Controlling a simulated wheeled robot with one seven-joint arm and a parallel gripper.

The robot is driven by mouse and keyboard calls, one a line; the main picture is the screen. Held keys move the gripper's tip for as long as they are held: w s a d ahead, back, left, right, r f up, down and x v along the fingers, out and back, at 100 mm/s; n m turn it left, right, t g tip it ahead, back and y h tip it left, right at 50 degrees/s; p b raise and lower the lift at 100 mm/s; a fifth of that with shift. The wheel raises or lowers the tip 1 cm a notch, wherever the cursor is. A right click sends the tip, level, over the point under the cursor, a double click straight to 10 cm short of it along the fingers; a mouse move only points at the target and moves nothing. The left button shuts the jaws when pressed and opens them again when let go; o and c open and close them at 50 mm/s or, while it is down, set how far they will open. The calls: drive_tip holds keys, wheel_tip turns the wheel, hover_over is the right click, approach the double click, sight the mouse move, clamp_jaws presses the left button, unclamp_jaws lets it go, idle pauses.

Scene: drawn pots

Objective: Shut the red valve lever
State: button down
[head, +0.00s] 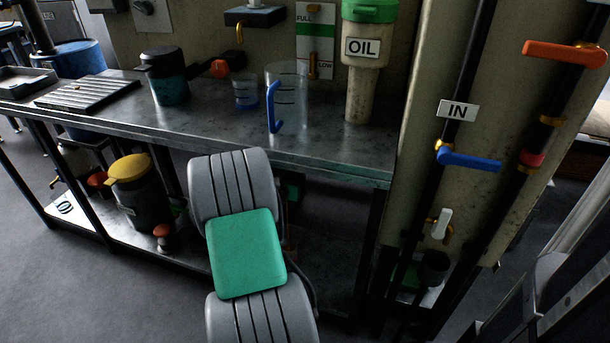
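The red valve lever (565,53) is an orange-red bar at the upper right. It lies across a dark pipe (552,100), roughly at right angles to it, with its left end reaching out past the pipe. Brass fittings and a red collar (531,159) sit lower on the same pipe. My gripper is not in view. Grey ribbed links with a green panel in the lower middle are my own arm, well left of and below the lever. Nothing touches the lever.
A blue lever (469,159) lies across the neighbouring pipe below an IN sign (458,110). A small white-handled tap (440,224) is lower down. A metal bench (330,145) holds a clear jug (288,95) and an OIL container (365,60). Dark rails (565,300) stand lower right.

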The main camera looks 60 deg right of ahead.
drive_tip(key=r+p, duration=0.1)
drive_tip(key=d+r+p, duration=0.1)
drive_tip(key=p, duration=0.1)
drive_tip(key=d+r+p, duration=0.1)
drive_tip(key=p, duration=0.1)
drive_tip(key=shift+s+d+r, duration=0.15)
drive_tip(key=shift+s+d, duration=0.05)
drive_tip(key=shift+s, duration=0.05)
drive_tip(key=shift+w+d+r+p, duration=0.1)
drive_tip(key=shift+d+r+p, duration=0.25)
drive_tip(key=shift+p, duration=0.7)
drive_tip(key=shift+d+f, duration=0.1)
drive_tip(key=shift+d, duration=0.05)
